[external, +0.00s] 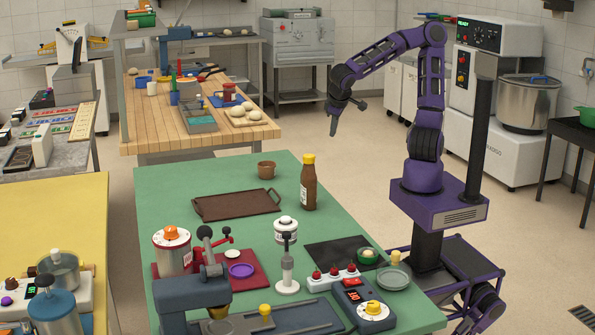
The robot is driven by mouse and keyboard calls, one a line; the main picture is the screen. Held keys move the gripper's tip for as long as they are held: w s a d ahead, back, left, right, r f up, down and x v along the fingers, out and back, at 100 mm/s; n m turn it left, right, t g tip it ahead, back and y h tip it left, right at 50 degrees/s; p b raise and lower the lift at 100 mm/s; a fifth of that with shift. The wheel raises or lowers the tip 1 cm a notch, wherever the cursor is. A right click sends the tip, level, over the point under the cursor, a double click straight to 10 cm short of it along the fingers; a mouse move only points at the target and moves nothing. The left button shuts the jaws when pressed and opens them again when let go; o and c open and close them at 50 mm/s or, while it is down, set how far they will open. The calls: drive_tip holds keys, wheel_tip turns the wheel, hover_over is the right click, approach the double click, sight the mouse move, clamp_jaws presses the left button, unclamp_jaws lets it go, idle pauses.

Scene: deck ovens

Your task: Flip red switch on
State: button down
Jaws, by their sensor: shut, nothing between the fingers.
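My gripper (333,130) is shut and empty, pointing down in the air above and beyond the table's far right corner, well away from the strip.
The green table (235,188) also holds a brown tray (236,204), a brown sauce bottle (309,184), a white-capped stand (287,255) and a dark mat (335,252) behind the strip.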

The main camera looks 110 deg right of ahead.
drive_tip(key=w+d+r+m+g+h+p, duration=0.1)
drive_tip(key=w+d+r+m+h, duration=0.3)
drive_tip(key=r, duration=0.4)
drive_tip(key=w+d+r+m+g+h+p, duration=0.1)
drive_tip(key=d+r+m+h, duration=0.2)
drive_tip(key=d+r+h, duration=0.4)
drive_tip(key=w+a+r+n+t+y, duration=0.1)
drive_tip(key=w+a+r+t, duration=0.15)
drive_tip(key=w+a, duration=0.5)
drive_tip(key=w+a+r+n+t+y, duration=0.2)
drive_tip(key=w+a+t, duration=0.15)
drive_tip(key=a, duration=0.65)
drive_tip(key=w+a+f+n+t+y+b, duration=0.1)
drive_tip(key=w+a+f+n+t+y, duration=0.2)
drive_tip(key=a, duration=1)
drive_tip(key=w+a+f+n+y, duration=0.3)
drive_tip(key=w+a+f, duration=0.15)
drive_tip(key=a, duration=0.85)
drive_tip(key=s+a+f+n+y, duration=0.2)
drive_tip(key=a+f, duration=0.2)
drive_tip(key=a, duration=0.6)
drive_tip(key=s+a+f+n+g+y, duration=0.1)
drive_tip(key=s+a+f+n+y, duration=0.1)
drive_tip(key=a, duration=0.8)
drive_tip(key=s+a+f+n+g+y+b, duration=0.1)
drive_tip(key=s+a+f+n+y, duration=0.1)
drive_tip(key=a+f, duration=0.4)
drive_tip(key=s+a+y, duration=0.1)
drive_tip(key=s+a, duration=0.1)
drive_tip(key=a, duration=0.2)
